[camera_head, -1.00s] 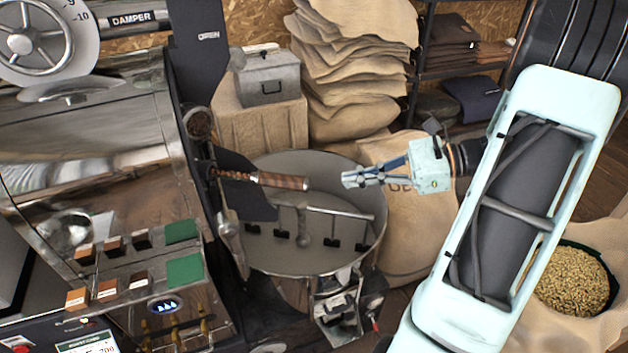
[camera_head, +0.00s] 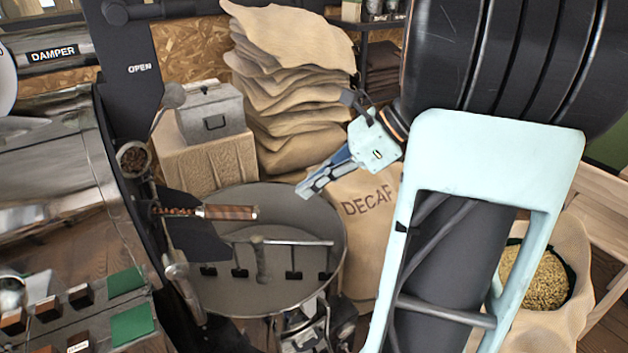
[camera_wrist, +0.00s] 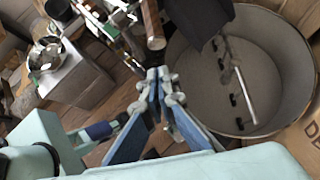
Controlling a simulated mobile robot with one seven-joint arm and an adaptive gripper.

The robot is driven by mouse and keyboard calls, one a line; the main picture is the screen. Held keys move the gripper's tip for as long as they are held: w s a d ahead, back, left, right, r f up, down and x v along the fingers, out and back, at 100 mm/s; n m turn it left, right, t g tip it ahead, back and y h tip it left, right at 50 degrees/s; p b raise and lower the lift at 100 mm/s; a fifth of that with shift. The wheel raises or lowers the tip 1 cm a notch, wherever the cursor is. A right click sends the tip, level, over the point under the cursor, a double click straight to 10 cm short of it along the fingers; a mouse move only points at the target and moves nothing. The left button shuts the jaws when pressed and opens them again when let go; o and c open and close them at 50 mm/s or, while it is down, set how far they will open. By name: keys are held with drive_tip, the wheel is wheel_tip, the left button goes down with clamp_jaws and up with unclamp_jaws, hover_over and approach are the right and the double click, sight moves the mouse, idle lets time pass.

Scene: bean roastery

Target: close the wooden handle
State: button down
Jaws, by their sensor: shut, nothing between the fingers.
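The wooden handle (camera_head: 228,212) is a brown striped grip with a metal collar. It sticks out to the right from the roaster's front, over the round cooling pan (camera_head: 335,262). In the wrist view the handle (camera_wrist: 152,22) is at the top, a little beyond the fingertips. My gripper (camera_head: 303,191) is shut and empty, to the right of the handle and apart from it, near the pan's back right rim. In the wrist view my gripper (camera_wrist: 160,74) shows its fingertips together, pointing toward the handle.
A dark chute plate (camera_head: 193,235) hangs below the handle. Stirring arms (camera_head: 290,242) lie in the pan. A grey metal box (camera_head: 212,112), stacked sacks (camera_head: 285,80) and a DECAF sack (camera_head: 365,210) stand behind. Open air lies between gripper and handle.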

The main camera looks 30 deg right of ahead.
sight(204, 206)
drive_tip(key=w+a+f, duration=0.1)
drive_tip(key=a, duration=0.1)
drive_tip(key=w+a+f, duration=0.1)
drive_tip(key=a, duration=0.1)
drive_tip(key=w+a+f, duration=0.1)
drive_tip(key=a, duration=0.1)
drive_tip(key=shift+w+a+f, duration=0.3)
drive_tip(key=shift+w+f, duration=0.05)
drive_tip(key=shift+f, duration=0.05)
drive_tip(key=shift+w+a, duration=0.2)
drive_tip(key=shift+a, duration=0.05)
drive_tip(key=w+a, duration=0.1)
drive_tip(key=a, duration=0.2)
drive_tip(key=w+a+p, duration=0.1)
drive_tip(key=w+a, duration=0.1)
drive_tip(key=a, duration=0.1)
drive_tip(key=w+a+p, duration=0.1)
drive_tip(key=w+a, duration=0.1)
drive_tip(key=a, duration=0.1)
drive_tip(key=shift+w+a, duration=0.25)
drive_tip(key=shift+a, duration=0.15)
drive_tip(key=shift+r, duration=0.1)
drive_tip(key=v, duration=1.2)
drive_tip(key=shift+d, duration=0.2)
